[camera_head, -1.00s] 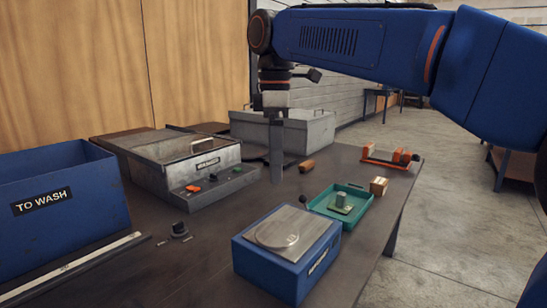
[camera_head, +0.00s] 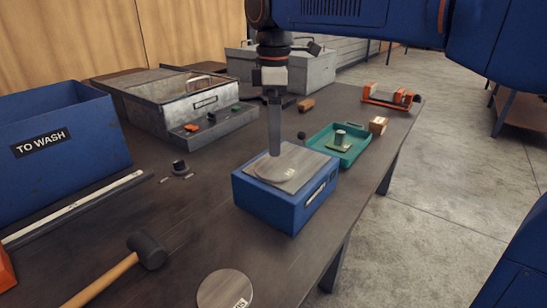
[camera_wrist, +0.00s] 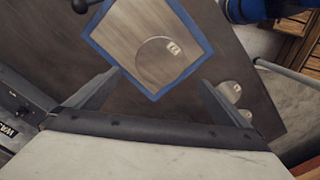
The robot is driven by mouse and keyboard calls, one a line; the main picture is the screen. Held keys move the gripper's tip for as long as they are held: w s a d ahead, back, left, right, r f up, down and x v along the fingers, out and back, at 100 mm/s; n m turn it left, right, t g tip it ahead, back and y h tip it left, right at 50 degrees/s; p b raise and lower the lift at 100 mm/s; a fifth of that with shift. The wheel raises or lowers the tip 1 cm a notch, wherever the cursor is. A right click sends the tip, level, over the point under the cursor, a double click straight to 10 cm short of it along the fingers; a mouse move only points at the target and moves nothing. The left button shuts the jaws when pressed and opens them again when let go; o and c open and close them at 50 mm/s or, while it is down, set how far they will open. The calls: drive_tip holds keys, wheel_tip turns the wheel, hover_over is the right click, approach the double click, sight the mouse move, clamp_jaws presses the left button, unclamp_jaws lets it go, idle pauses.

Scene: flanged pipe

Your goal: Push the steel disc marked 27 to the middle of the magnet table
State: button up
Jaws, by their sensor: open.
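The magnet table (camera_head: 305,208) is a blue box with a square steel top plate. A round steel disc (camera_head: 268,173) lies flat on the plate, left of its middle in the head view. The disc (camera_wrist: 153,66) has a small white label, too small to read surely; in the wrist view it sits toward the plate's lower side. My gripper (camera_head: 275,153) points down over the plate, its tips at the disc's far edge in the head view; I cannot tell if they touch. In the wrist view the fingers are spread apart, with nothing between them.
Another labelled disc (camera_head: 222,290) lies on the bench near a mallet (camera_head: 147,250). A blue TO WASH bin (camera_head: 60,140) is at left.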

sight(274, 167)
wheel_tip(274, 167, down, 8)
drive_tip(key=shift+f, duration=0.2)
idle(0.4)
drive_tip(key=c, duration=1.6)
